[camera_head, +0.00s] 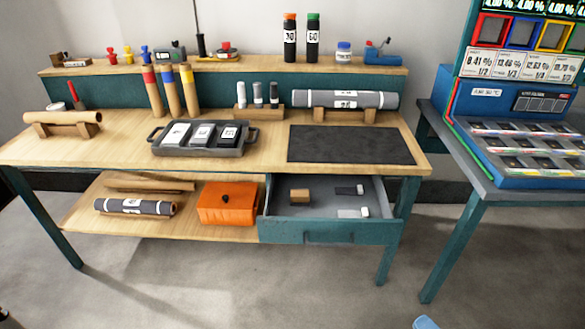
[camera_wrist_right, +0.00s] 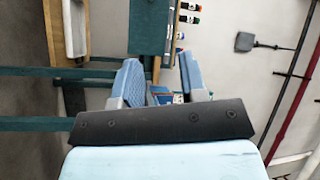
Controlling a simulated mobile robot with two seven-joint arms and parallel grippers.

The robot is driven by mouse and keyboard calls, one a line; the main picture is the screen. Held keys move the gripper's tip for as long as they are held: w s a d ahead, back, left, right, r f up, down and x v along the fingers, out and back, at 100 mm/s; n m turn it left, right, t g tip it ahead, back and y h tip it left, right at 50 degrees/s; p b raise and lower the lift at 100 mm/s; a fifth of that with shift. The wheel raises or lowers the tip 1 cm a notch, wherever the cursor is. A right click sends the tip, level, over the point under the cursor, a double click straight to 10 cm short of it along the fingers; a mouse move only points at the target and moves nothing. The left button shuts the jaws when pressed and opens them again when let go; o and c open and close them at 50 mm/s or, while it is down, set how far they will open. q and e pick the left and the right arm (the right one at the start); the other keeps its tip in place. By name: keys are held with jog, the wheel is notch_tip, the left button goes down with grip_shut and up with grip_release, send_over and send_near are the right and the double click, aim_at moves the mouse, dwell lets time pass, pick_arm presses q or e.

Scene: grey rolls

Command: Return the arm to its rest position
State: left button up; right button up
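My right gripper shows in the right wrist view (camera_wrist_right: 159,75) with its two blue fingers spread apart and nothing between them. In the head view only a light blue piece of my right arm or gripper (camera_head: 425,322) shows at the bottom edge, in front of the workbench (camera_head: 270,150) and well clear of it. My left gripper cannot be made out; only a small dark bit shows in the lower left corner.
A drawer (camera_head: 325,232) stands open under the bench, with a wooden block and small items in it. A grey roll (camera_head: 370,99) rests on wooden holders beside a dark mat (camera_head: 350,145). A second table (camera_head: 455,165) stands at the right. The front floor (camera_head: 230,285) is clear.

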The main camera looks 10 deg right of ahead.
jog(key=s+a+r+n+g+h, duration=0.15)
jog(key=a+n+g, duration=0.35)
jog(key=a, duration=0.5)
jog(key=s+a+r+n+g+h, duration=0.1)
jog(key=s+a+n+g+h, duration=0.15)
jog(key=a+n, duration=0.55)
pick_arm(q)
notch_tip(320, 180, up, 15)
jog(key=s+a+p, duration=0.1)
jog(key=p, duration=1.9)
jog(key=shift+s+a+y, duration=0.2)
jog(key=shift+y, duration=0.1)
pick_arm(e)
notch_tip(320, 180, up, 16)
jog(key=s, duration=0.1)
jog(key=shift+m+t, duration=0.3)
jog(key=shift+t, duration=0.05)
pick_arm(q)
jog(key=shift+d+r, duration=0.1)
jog(key=shift+r, duration=0.1)
